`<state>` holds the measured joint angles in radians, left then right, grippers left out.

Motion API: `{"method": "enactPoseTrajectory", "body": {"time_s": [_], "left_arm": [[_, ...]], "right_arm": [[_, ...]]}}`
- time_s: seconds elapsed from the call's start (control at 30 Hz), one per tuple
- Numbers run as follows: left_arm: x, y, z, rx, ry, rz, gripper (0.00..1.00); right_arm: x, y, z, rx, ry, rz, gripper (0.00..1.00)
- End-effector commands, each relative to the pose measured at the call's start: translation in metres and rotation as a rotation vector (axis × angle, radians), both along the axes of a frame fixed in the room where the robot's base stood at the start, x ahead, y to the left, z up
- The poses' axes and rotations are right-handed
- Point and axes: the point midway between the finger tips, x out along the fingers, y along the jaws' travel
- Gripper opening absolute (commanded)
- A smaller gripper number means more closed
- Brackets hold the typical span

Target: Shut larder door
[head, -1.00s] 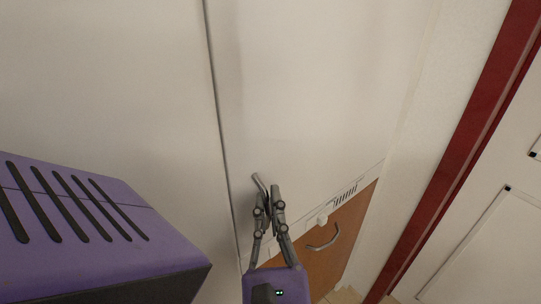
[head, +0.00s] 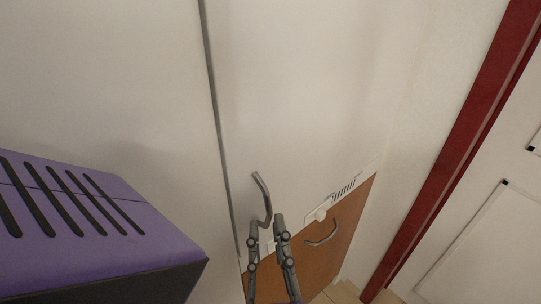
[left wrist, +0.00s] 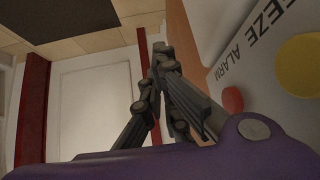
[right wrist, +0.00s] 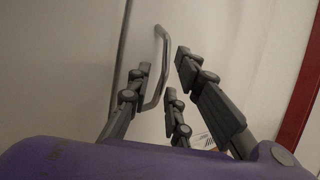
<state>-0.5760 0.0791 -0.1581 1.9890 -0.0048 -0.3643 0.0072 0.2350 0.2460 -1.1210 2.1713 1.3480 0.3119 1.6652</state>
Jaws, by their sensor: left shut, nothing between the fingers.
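The tall white door (head: 300,110) with a curved metal handle (head: 263,195) fills the middle of the head view; I take it as the larder door. A grey seam runs along its left edge; I cannot tell whether it is fully closed. My right gripper (head: 267,228) is open and empty at the handle's lower end. In the right wrist view the handle (right wrist: 161,60) stands just beyond the parted fingers (right wrist: 163,62). My left gripper (left wrist: 159,50) is shut and empty in the left wrist view, beside a panel lettered "EEZE ALARM"; it is outside the head view.
A dark red post (head: 450,160) and a white panelled door (head: 485,240) stand at the right.

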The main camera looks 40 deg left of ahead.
Motion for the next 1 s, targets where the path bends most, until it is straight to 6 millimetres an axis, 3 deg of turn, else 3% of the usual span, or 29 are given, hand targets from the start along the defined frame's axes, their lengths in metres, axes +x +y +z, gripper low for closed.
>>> {"method": "enactPoseTrajectory", "body": {"time_s": [0.2,0.4,1.0], "left_arm": [[0.000,0.000,0.000,0.000,0.001,0.000,0.00],[0.000,0.000,0.000,0.000,0.001,0.000,0.00],[-0.001,0.000,0.000,0.000,0.001,0.001,0.00]], "right_arm": [[-0.026,-0.028,-0.016,-0.003,0.000,0.006,0.16],[-0.036,-0.041,-0.022,0.002,-0.001,0.004,0.16],[-0.038,-0.043,-0.022,0.004,-0.002,0.003,0.16]]}}
